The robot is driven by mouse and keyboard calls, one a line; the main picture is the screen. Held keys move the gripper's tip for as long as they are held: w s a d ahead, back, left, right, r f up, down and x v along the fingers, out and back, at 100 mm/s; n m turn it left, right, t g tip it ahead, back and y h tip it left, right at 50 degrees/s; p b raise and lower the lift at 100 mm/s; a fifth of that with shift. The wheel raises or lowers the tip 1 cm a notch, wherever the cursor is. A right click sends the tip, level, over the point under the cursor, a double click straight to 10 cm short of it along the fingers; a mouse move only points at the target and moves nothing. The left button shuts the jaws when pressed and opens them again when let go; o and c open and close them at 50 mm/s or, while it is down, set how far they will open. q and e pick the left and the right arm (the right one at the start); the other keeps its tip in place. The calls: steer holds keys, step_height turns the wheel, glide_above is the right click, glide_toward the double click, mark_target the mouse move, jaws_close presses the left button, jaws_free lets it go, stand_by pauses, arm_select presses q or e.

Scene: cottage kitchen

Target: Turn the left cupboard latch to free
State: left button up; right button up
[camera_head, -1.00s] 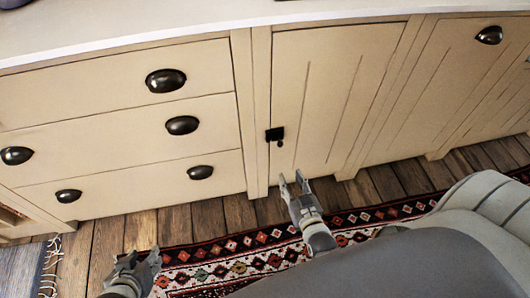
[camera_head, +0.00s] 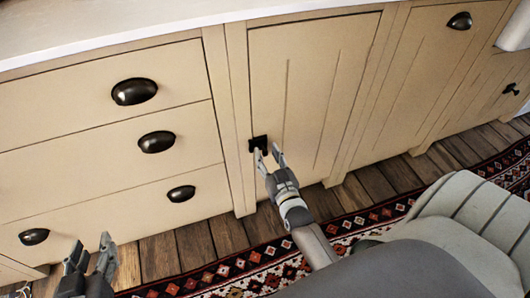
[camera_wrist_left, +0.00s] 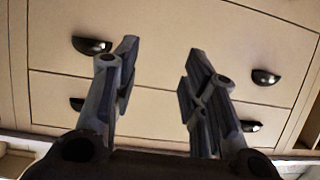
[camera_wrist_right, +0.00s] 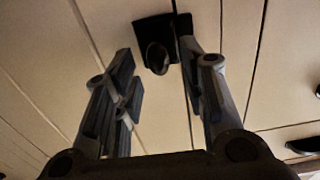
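The left cupboard latch (camera_head: 258,143) is a small black plate with a hanging turn piece, at the left edge of the cream cupboard door (camera_head: 310,90). My right gripper (camera_head: 268,152) is open at the latch, its left fingertip overlapping the latch's lower part in the head view. In the right wrist view, the latch's rounded turn piece (camera_wrist_right: 157,58) hangs between the two spread fingers, nearer the right one; I cannot tell if they touch. My left gripper (camera_head: 91,250) is open and empty, low in front of the drawers. The left wrist view shows its spread fingers (camera_wrist_left: 160,65) with nothing between.
Drawers with black cup pulls (camera_head: 156,142) stand left of the door. Another cupboard front with a cup pull (camera_head: 460,21) stands to the right, and a second black latch (camera_head: 511,89) farther right. A patterned rug (camera_head: 225,275) lies on the wooden floor.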

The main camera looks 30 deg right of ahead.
arm_select(q)
steer(key=shift+w+d+r+t+h, duration=0.2)
steer(key=shift+w+r+t, duration=0.2)
steer(key=shift+r, duration=0.3)
steer(key=shift+w+d+r+t+h, duration=0.1)
steer(key=shift+w+d+r+t, duration=0.25)
steer(key=shift+r, duration=0.35)
arm_select(e)
steer(key=shift+x, duration=1.25)
arm_select(q)
steer(key=shift+s+a, duration=0.1)
steer(key=shift+a, duration=0.1)
arm_select(e)
jaws_close()
